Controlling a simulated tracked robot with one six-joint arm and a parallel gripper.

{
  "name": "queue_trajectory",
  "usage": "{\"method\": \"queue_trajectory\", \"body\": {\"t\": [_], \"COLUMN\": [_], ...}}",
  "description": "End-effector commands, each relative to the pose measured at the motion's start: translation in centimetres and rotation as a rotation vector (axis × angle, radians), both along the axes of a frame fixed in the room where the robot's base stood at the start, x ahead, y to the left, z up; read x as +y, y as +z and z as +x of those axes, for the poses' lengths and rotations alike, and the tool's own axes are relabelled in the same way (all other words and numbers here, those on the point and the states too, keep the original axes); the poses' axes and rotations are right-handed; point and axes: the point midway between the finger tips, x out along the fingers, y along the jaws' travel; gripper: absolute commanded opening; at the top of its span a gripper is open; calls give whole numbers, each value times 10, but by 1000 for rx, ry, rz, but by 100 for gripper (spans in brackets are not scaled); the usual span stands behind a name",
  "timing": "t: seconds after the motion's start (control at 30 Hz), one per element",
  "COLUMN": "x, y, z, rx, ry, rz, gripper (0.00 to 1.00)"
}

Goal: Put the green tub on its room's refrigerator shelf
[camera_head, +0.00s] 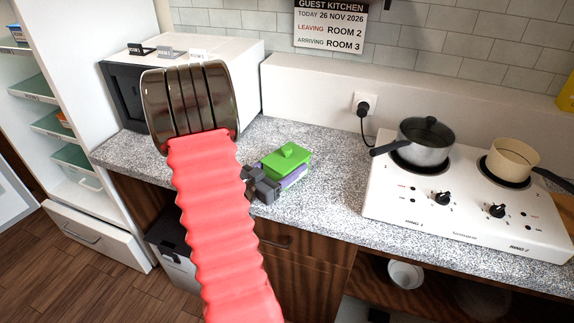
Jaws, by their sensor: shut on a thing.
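The open refrigerator (101,104) stands at the far left, with several green-fronted shelves (40,87). The shelf labels are too small to read. A blue container (17,33) is on the top shelf and an orange item (65,118) lower down.
A wall sign (330,26) reads today 26 Nov 2026, leaving Room 2, arriving Room 3. A white microwave (232,75) stands behind my arm. The hob (430,195) bears a grey saucepan (426,141) and a cream pot (513,159). Worktop (320,190) between is clear.

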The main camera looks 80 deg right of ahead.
Motion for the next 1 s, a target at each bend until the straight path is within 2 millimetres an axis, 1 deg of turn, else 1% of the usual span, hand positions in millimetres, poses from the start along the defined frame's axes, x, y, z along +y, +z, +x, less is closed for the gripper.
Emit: {"method": "queue_trajectory", "body": {"t": [0.1, 0.5, 0.53, 0.77, 1.0], "x": [0, 0, 0, 0, 0], "y": [-6, -9, -9, -9, -9], "z": [0, 0, 0, 0, 0], "rx": [0, 0, 0, 0, 0], "ry": [0, 0, 0, 0, -1], "rz": [-2, -2, -1, -1, -1], "gripper": [21, 21, 69, 85, 85]}}
